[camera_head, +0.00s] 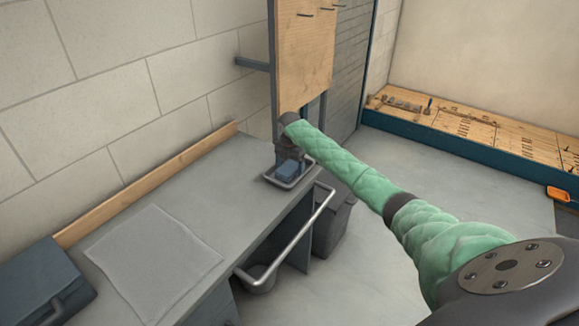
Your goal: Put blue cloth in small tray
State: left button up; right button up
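The small tray (272,180) is a shallow grey tray with a light rim at the far right end of the counter. The blue cloth (287,171) is a small folded blue piece and appears inside the tray's outline. My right arm, in a green sleeve, reaches across from the lower right. Its dark gripper (285,157) points down directly above the cloth, touching or very close to it. The fingertips are small and dark, so I cannot tell whether they grip the cloth. My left gripper is not in view.
A pale square sheet (153,262) lies on the grey counter (215,196). A dark blue toolbox (40,284) is at lower left. A metal rail (297,241) runs along the counter's front. A grey bin (331,219) stands beside it. The middle of the counter is clear.

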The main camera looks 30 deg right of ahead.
aim_at(290, 166)
jog(key=shift+r, duration=0.35)
notch_tip(290, 166, up, 6)
jog(key=b, duration=0.2)
jog(key=shift+f+b, duration=0.15)
jog(key=shift+b, duration=0.25)
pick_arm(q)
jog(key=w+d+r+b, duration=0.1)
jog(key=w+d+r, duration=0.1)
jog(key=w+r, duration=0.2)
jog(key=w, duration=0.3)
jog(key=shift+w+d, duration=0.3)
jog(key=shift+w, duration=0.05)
pick_arm(e)
notch_tip(290, 166, up, 6)
jog(key=shift+f, duration=0.1)
